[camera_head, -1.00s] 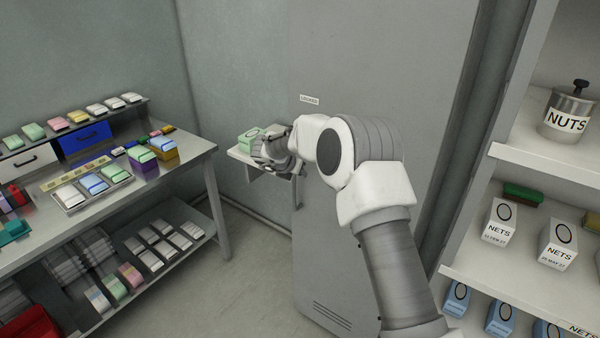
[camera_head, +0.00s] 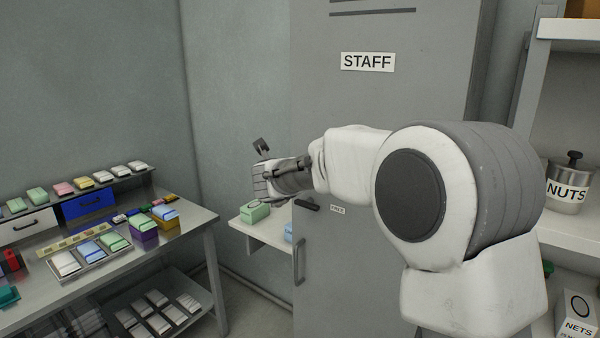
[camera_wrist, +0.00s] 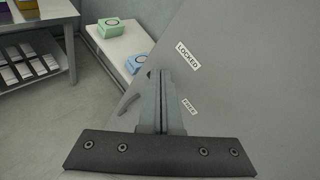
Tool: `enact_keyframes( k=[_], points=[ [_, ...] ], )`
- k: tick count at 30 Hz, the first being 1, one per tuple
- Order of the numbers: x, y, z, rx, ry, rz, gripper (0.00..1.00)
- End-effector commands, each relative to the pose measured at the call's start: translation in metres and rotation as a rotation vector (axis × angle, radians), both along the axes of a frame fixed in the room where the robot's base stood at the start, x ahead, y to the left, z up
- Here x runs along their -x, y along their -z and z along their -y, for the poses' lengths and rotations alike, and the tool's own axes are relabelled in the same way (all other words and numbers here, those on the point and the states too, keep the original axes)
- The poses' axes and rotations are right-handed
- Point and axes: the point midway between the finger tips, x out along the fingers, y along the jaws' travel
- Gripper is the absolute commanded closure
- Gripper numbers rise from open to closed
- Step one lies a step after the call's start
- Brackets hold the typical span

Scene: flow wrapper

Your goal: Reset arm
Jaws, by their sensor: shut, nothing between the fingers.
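My gripper (camera_head: 261,146) is raised in front of the grey locker (camera_head: 350,110) marked STAFF. In the wrist view its two fingers (camera_wrist: 160,78) lie together, shut with nothing between them. The gripper appears apart from the locker door. A dark latch (camera_head: 307,204) and a FREE label (camera_head: 337,209) show just below my forearm. In the wrist view a LOCKED label (camera_wrist: 188,55) and the FREE label (camera_wrist: 189,106) lie right of the fingers. The door handle (camera_head: 299,260) is lower down. My arm hides part of the door.
A small white side table (camera_head: 262,234) holds a green box (camera_head: 254,212) and a blue box (camera_wrist: 135,64). A workbench (camera_head: 180,236) with several packs and trays stands left. Floor shows between bench and locker.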

Motion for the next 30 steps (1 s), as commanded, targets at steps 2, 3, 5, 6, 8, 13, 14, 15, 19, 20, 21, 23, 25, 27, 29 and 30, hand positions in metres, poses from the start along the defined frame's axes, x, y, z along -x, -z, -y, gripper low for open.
enact_keyframes(
  k=[2,3,5,6,8,13,14,15,19,20,21,23,25,27,29,30],
  points=[
    [0.016,-0.034,0.002,0.156,-0.147,0.053,1.00],
    [0.025,-0.046,0.001,0.239,-0.221,0.073,1.00],
    [0.041,-0.061,0.002,0.368,-0.328,0.099,1.00],
    [0.053,-0.069,0.002,0.455,-0.397,0.113,1.00],
    [0.073,-0.078,0.003,0.588,-0.501,0.129,1.00],
    [0.136,-0.083,0.015,0.966,-0.778,0.137,1.00],
    [0.149,-0.082,0.019,1.033,-0.825,0.133,1.00],
    [0.166,-0.078,0.024,1.120,-0.889,0.126,1.00],
    [0.223,-0.058,0.047,1.390,-1.100,0.076,1.00],
    [0.237,-0.052,0.054,1.448,-1.149,0.059,1.00],
    [0.255,-0.043,0.064,1.525,-1.215,0.035,1.00],
    [0.284,-0.029,0.079,1.631,-1.320,-0.007,1.00],
    [0.317,-0.012,0.099,1.745,-1.441,-0.061,1.00],
    [0.347,0.005,0.118,1.835,-1.557,-0.120,1.00],
    [0.371,0.018,0.133,1.895,-1.649,-0.167,1.00],
    [0.384,0.025,0.142,1.926,-1.704,-0.194,1.00]
  ],
)
